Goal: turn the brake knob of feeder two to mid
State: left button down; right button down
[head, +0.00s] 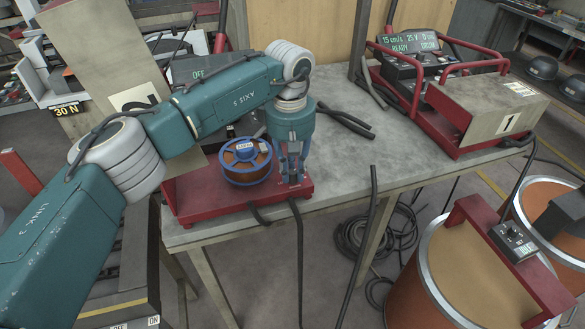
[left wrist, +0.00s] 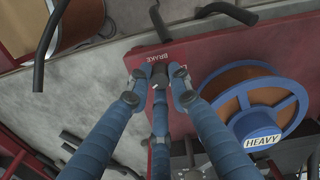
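Feeder two is a red base (head: 215,202) on the near left part of the bench, with a panel marked 2 (head: 138,97) partly covered by my left arm. It carries a blue-rimmed spool (head: 247,160) of copper-coloured wire, labelled HEAVY in the left wrist view (left wrist: 262,140). My left gripper (head: 291,178) points down at the base, just right of the spool. In the left wrist view its fingertips (left wrist: 158,76) surround the small dark brake knob (left wrist: 158,70), beside the BRAKE lettering (left wrist: 153,57). Contact and the knob's setting are unclear. My right gripper is not in view.
Feeder one (head: 490,110), with red rails and a lit READY display (head: 415,42), stands at the back right of the bench. Black cables lie by the base and hang over the front edge. Drums (head: 465,285) with a red bracket stand at right. The bench middle (head: 345,155) is mostly clear.

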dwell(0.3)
pick_arm(q)
jog(key=shift+n+b, duration=0.55)
jog(key=shift+n, duration=0.05)
jog(key=n+b, duration=0.2)
jog(key=n, duration=0.1)
jog(key=n+b, duration=0.1)
jog(key=n, duration=0.2)
jog(key=shift+n+b, duration=0.3)
jog(key=shift+b, duration=0.05)
jog(key=shift+r+n+b, duration=0.1)
jog(key=shift+n+b, duration=0.45)
jog(key=shift+n, duration=1.35)
jog(key=shift+w, duration=0.1)
jog(key=c, duration=1.6)
grip_release()
